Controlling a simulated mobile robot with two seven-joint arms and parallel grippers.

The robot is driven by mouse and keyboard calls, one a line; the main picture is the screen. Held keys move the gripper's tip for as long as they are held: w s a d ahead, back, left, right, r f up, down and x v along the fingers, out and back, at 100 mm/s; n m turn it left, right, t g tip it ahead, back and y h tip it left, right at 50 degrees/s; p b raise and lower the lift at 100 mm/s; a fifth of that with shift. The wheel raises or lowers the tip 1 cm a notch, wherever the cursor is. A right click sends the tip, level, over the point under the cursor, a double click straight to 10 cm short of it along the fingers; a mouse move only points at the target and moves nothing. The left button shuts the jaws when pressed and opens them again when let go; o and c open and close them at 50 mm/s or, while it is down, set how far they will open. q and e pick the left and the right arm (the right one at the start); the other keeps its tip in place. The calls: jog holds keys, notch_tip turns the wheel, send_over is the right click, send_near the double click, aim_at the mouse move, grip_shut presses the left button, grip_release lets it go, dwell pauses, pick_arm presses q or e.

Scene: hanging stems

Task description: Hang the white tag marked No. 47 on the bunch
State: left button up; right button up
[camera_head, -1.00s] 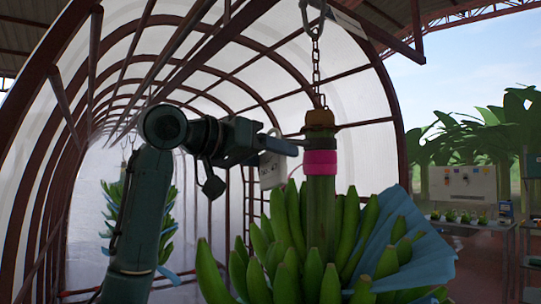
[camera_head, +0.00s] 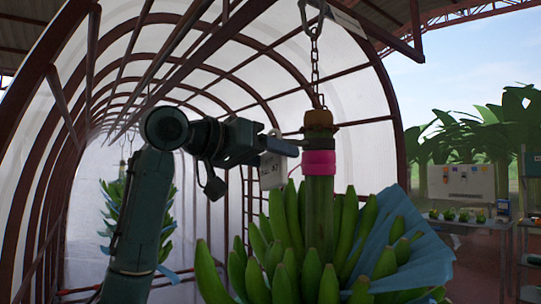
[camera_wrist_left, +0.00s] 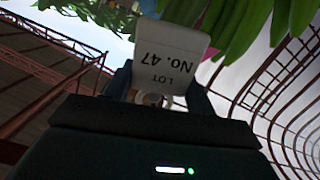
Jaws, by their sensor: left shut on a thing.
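The white tag (camera_head: 272,174) is held by my left gripper (camera_head: 284,147), which is shut on it beside the stalk of the bunch. In the left wrist view the tag (camera_wrist_left: 170,55) shows upside-down print reading LOT No. 47. The bunch of green bananas (camera_head: 292,225) hangs from a chain (camera_head: 316,75), with a pink band (camera_head: 319,163) around its thick stalk (camera_head: 319,205). The tag hangs just left of the pink band. I cannot tell whether the gripper tip touches the stalk. My right gripper is not in view.
A blue sheet (camera_head: 415,250) spreads from the bunch's right side. Another bunch (camera_head: 125,210) hangs farther back on the left, inside the arched tunnel.

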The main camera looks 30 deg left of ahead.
pick_arm(q)
jog(key=shift+r+p+x, duration=0.2)
jog(key=shift+p+x, duration=0.5)
jog(key=shift+x, duration=0.4)
jog(key=shift+r+p+x, duration=0.2)
jog(key=shift+p+x, duration=0.45)
jog(key=shift+x, duration=0.5)
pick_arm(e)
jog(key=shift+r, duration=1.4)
pick_arm(q)
jog(key=shift+d+f, duration=0.2)
jog(key=shift+f, duration=0.15)
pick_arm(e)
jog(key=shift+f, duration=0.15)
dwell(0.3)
pick_arm(q)
jog(key=o, duration=1.2)
jog(key=b+v, duration=0.3)
jog(key=v, duration=1)
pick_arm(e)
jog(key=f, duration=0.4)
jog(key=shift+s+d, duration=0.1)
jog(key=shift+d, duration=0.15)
